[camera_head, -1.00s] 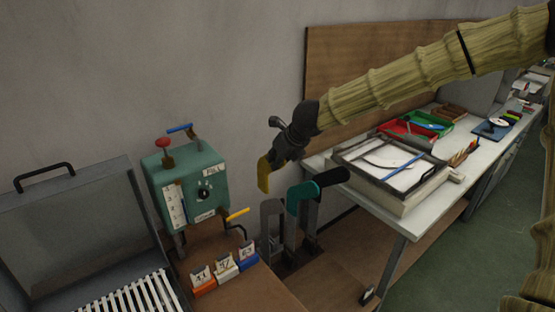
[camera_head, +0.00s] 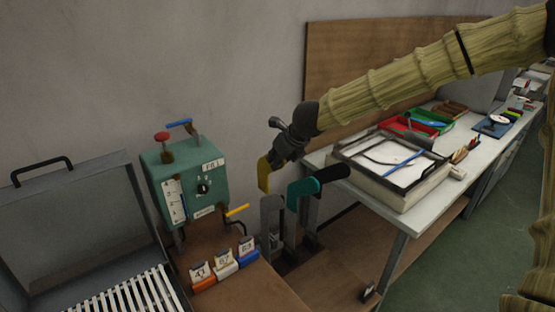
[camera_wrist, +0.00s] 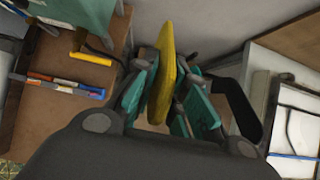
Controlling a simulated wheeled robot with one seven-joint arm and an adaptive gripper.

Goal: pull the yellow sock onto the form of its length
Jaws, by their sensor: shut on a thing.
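My gripper (camera_head: 277,158) is shut on the yellow sock (camera_head: 264,175), which hangs below the fingers. In the wrist view the yellow sock (camera_wrist: 164,70) stands between my finger pads (camera_wrist: 168,95). A bare grey form (camera_head: 271,222) stands upright just below the sock; a gap seems to lie between them in the head view. To its right a second form (camera_head: 311,212) carries a teal piece with a black end (camera_head: 318,184). The sock's opening is not clear in either view.
A green box (camera_head: 190,183) with levers stands left of the forms. Tags in orange, white and blue holders (camera_head: 224,262) sit on the brown bench, their numbers hard to read. A white table (camera_head: 405,220) with a framed tray (camera_head: 390,165) is close on the right.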

